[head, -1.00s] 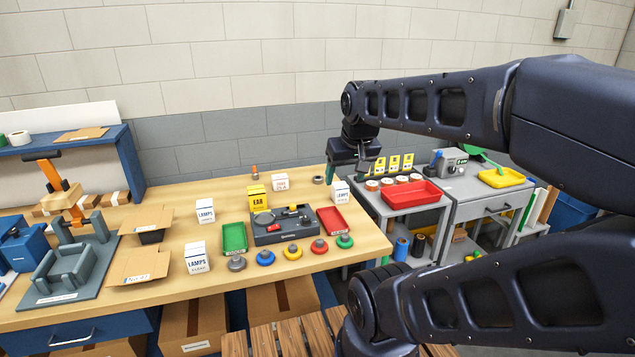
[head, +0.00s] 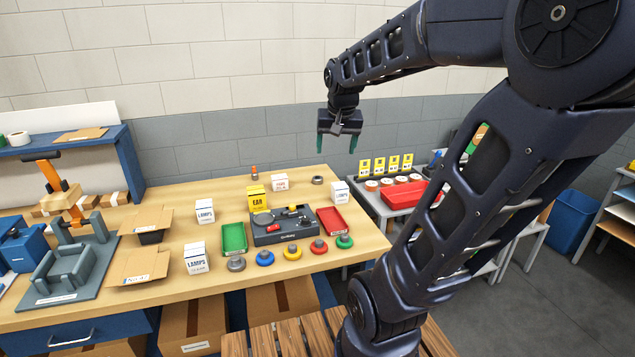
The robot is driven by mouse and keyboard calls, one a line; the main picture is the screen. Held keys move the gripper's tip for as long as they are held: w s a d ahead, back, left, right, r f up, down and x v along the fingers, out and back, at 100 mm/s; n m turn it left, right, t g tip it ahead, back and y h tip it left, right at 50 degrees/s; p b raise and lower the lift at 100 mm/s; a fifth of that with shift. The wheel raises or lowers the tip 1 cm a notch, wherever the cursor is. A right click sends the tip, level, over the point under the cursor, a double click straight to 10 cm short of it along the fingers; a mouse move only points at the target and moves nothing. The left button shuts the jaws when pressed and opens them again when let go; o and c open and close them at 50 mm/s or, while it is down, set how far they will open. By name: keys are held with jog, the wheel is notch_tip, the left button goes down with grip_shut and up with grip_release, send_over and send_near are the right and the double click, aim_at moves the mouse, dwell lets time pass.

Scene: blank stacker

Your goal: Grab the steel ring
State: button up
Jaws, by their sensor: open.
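My gripper (head: 337,146) hangs fingers-down in the air over the back right part of the wooden table (head: 190,205), its two green-tipped fingers apart and nothing visible between them. A small grey ring-like piece (head: 317,180) lies on the table near its back edge, lower in the picture than my gripper and slightly to its left. A grey round piece with a raised centre (head: 236,264) sits at the front, left of similar blue, yellow, red and green pieces. I cannot tell for sure which grey piece is the steel ring. My gripper is apart from both.
A dark device (head: 283,225) stands between a green tray (head: 234,238) and a red tray (head: 331,219). White boxes (head: 341,192) and a yellow EAR box (head: 257,197) stand around. A side table (head: 384,207) with a red bin is at the right, partly behind my arm.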

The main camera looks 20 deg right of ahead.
jog(key=w+d+f+m, duration=0.1)
jog(key=w+d+m, duration=0.15)
jog(key=w, duration=1.05)
jog(key=m+g+h, duration=0.2)
jog(key=m+h, duration=0.1)
jog(key=m, duration=0.4)
send_over(317, 178)
jog(key=s+a, duration=0.2)
jog(key=a, duration=0.1)
notch_tip(317, 178, down, 22)
jog(key=shift+h, duration=0.3)
jog(key=shift+a+x, duration=0.2)
jog(key=shift+x, duration=2.6)
jog(key=shift+a+x, duration=0.2)
jog(key=shift+x, duration=2.65)
jog(key=shift+w, duration=0.1)
jog(key=c, duration=1.2)
